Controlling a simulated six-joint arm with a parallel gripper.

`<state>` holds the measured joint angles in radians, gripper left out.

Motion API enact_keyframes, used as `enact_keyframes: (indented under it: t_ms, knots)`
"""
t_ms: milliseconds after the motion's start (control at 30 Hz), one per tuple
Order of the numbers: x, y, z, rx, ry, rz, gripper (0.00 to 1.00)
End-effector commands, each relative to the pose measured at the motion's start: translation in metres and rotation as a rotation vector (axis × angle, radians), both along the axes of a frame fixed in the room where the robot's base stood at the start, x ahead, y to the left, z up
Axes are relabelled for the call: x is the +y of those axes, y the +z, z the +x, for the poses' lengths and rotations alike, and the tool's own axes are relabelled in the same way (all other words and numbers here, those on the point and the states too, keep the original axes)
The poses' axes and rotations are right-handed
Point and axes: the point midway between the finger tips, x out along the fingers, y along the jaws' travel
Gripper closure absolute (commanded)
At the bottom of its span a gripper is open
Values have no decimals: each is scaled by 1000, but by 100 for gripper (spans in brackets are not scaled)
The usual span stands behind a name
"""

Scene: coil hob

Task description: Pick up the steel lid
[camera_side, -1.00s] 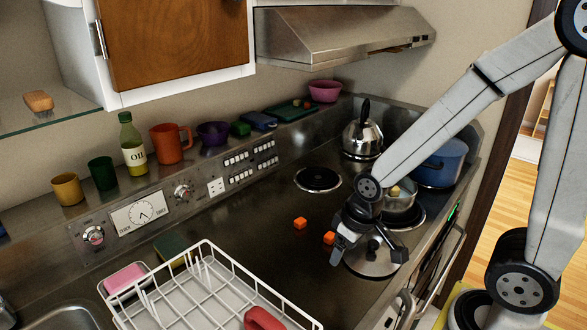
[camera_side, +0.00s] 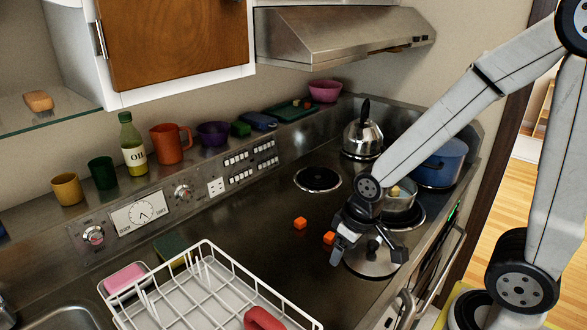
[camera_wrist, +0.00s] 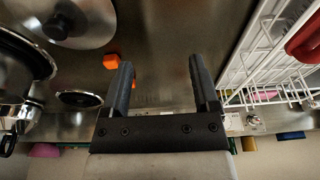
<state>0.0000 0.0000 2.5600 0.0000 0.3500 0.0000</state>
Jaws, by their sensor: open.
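The steel lid (camera_side: 366,266) lies on the dark hob top at the front, partly hidden under my gripper. In the wrist view the round lid (camera_wrist: 95,24) with its dark knob sits at the upper left, cut by the top edge, to the left of my fingers. My gripper (camera_wrist: 162,66) is open, with nothing between its two fingers. In the side view my gripper (camera_side: 366,250) hangs close above the lid; I cannot tell how far above.
Two orange cubes (camera_side: 300,223) lie left of the gripper. A pan (camera_side: 401,205), kettle (camera_side: 362,136) and blue pot (camera_side: 445,163) stand behind. A white dish rack (camera_side: 208,244) is at the front left. Bare hob top lies between rack and cubes.

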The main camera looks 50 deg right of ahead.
Motion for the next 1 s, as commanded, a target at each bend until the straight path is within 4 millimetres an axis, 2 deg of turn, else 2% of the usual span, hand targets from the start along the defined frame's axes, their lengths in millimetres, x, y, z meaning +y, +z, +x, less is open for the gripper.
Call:
enact_keyframes:
  t_ms: [667,867,1000]
  knots:
    - [-3,0,1,6,-38,8,19]
    - [-23,-2,2,45,-264,59,19]
    - [-47,-4,2,93,-559,128,19]
